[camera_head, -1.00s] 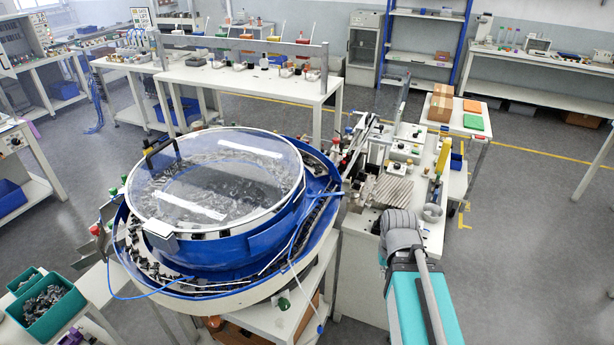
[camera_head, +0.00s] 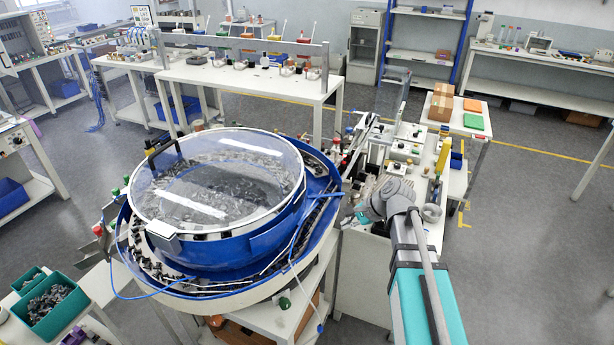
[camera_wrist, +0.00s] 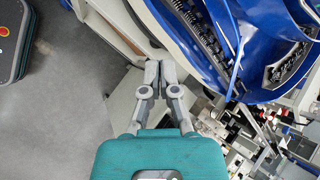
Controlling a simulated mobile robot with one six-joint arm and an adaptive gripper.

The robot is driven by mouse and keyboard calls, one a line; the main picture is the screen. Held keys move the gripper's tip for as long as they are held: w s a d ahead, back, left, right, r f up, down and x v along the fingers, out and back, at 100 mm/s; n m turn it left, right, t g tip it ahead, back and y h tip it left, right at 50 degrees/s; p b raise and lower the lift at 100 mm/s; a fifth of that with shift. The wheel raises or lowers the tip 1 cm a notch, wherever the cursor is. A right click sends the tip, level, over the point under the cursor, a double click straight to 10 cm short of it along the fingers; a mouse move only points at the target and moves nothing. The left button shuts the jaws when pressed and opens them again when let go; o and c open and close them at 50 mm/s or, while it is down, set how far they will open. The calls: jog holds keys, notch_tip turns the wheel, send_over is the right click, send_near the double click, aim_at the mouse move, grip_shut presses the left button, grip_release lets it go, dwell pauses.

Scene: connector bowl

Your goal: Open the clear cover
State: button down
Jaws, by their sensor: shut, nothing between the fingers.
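The clear cover (camera_head: 225,165) is a round transparent lid lying closed over the blue bowl (camera_head: 235,248). A black handle (camera_head: 162,150) stands at its far left edge and a pale metal block (camera_head: 163,236) sits at its front left rim. Dark small parts show through the cover. My gripper (camera_wrist: 158,66) is shut and empty in the wrist view, with its fingertips close together beside the blue bowl's outer side (camera_wrist: 205,40). In the head view my gripper (camera_head: 350,217) is small, just right of the bowl, apart from the cover and its handle.
A grey metal rail (camera_head: 240,40) stands on the white table behind the bowl. A blue air hose (camera_head: 292,235) runs down the bowl's front. Assembly equipment (camera_head: 385,150) crowds the bench at right. Green bins (camera_head: 48,303) stand at lower left. Open floor lies at far right.

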jog(key=w+a+r+m+t+y+p, duration=0.1)
jog(key=w+a+r+m+t+y, duration=0.1)
jog(key=w+r+m+y, duration=0.3)
jog(key=w+a+r+m, duration=0.1)
jog(key=w+r+m, duration=0.3)
jog(key=w+m, duration=0.1)
jog(key=shift+a+r+t+y, duration=0.25)
jog(key=shift+a+t+y, duration=0.05)
jog(key=shift+a+y, duration=0.1)
jog(key=shift+w+a+f, duration=0.1)
jog(key=b+x, duration=0.3)
jog(key=x, duration=0.6)
jog(key=shift+a, duration=0.3)
jog(key=shift+w+f, duration=0.1)
